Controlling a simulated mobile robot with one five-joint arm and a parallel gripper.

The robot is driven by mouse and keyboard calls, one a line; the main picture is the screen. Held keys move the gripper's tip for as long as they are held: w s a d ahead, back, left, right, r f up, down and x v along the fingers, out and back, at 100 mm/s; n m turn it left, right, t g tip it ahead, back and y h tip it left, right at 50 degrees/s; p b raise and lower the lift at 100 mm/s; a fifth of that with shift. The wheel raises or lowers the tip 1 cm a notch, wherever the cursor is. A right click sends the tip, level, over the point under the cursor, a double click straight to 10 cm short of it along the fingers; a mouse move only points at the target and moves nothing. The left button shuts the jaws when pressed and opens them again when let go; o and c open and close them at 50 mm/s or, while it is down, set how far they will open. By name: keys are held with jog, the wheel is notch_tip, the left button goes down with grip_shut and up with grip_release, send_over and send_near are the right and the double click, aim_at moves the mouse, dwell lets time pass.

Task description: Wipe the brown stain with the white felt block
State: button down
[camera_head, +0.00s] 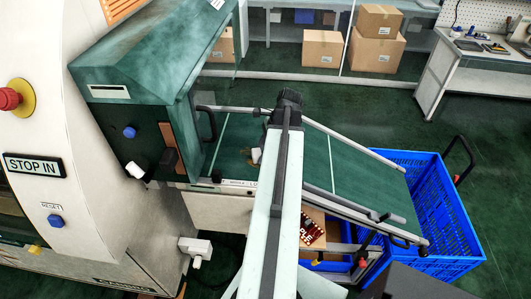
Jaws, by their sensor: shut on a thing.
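My arm reaches away from me up the middle of the view, over the green sloping conveyor (338,178). A small pale block (256,155), which looks like the white felt block, shows just left of the arm above the conveyor's left part. My gripper (261,157) is at this block, shut on it and mostly hidden behind the arm.
The green hooded machine (150,50) and a pale cabinet with a red button (10,98) stand at the left. Metal rails edge the conveyor. A blue crate (455,225) stands at its lower right end. A red circuit board (311,231) lies below. Cardboard boxes (322,48) stand behind.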

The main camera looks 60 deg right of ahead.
aim_at(241, 152)
jog(key=shift+w+a, duration=0.5)
jog(key=shift+w, duration=0.6)
jog(key=shift+w+a, duration=0.55)
jog(key=shift+w, duration=0.5)
jog(key=shift+w+a, duration=0.5)
jog(key=shift+w, duration=0.6)
jog(key=shift+w+d, duration=0.4)
jog(key=shift+d, duration=0.4)
jog(key=shift+s+d+r, duration=0.1)
jog(key=shift+s+d, duration=0.7)
jog(key=shift+s, duration=1.05)
jog(key=shift+s+d+f, duration=0.1)
jog(key=shift+s+d, duration=0.75)
jog(key=shift+s, duration=1.05)
jog(key=shift+s+d+r, duration=0.1)
jog(key=shift+s+d, duration=0.7)
jog(key=shift+s, duration=1.05)
jog(key=shift+w+d+f, duration=0.2)
jog(key=shift+w+d, duration=0.1)
jog(key=shift+d, duration=0.35)
jog(key=shift+w+a, duration=0.55)
jog(key=shift+w, duration=0.7)
jog(key=shift+w+a, duration=0.6)
jog(key=shift+w, duration=0.6)
jog(key=shift+w+a, duration=0.55)
jog(key=shift+w, duration=0.7)
jog(key=shift+w, duration=0.1)
